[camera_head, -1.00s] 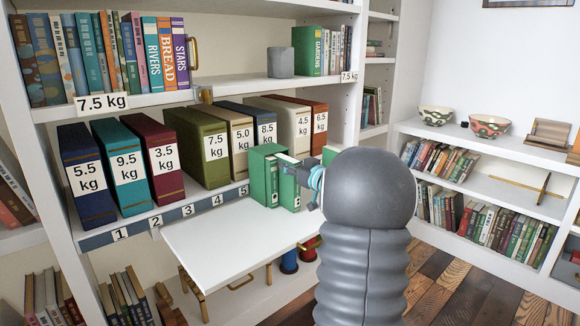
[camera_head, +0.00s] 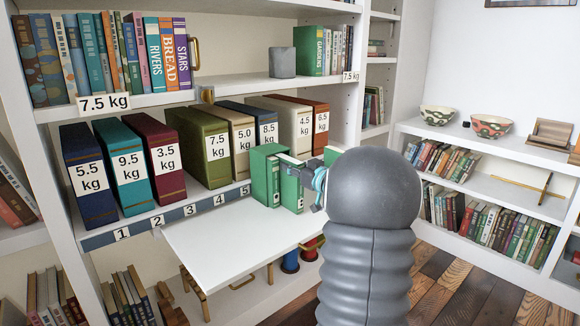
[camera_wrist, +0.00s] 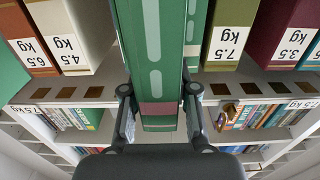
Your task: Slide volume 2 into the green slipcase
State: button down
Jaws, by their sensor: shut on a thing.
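A green volume (camera_head: 291,190) with pale marks stands upright on the white drop-down board, and my gripper (camera_head: 318,188) holds it from the right. In the wrist view my gripper (camera_wrist: 158,104) is shut on this green volume (camera_wrist: 153,60), its fingers on either side of the spine. Just left of the volume in the head view stands a green box-like piece (camera_head: 264,180), which looks like the slipcase. A green piece also shows close beside the volume in the wrist view (camera_wrist: 195,32). I cannot tell whether they touch, nor see the slipcase opening. My arm hides part of the area on the right.
The white board (camera_head: 235,240) is clear at the left and front. Behind it stand several thick weight-labelled volumes, including an olive 7.5 kg one (camera_head: 200,148). The upper shelf holds a row of books and a grey block (camera_head: 281,62). Low shelves with bowls stand at right.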

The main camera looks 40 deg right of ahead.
jog(key=shift+s+d+r, duration=0.1)
jog(key=shift+s+d, duration=0.05)
jog(key=shift+s, duration=1.85)
jog(key=shift+p, duration=0.75)
dwell(0.8)
jog(key=shift+w+a, duration=0.2)
jog(key=shift+w, duration=2.6)
jog(key=c, duration=0.8)
grip_release()
jog(key=shift+a, duration=0.1)
jog(key=s, duration=1.2)
jog(key=shift+d, duration=0.45)
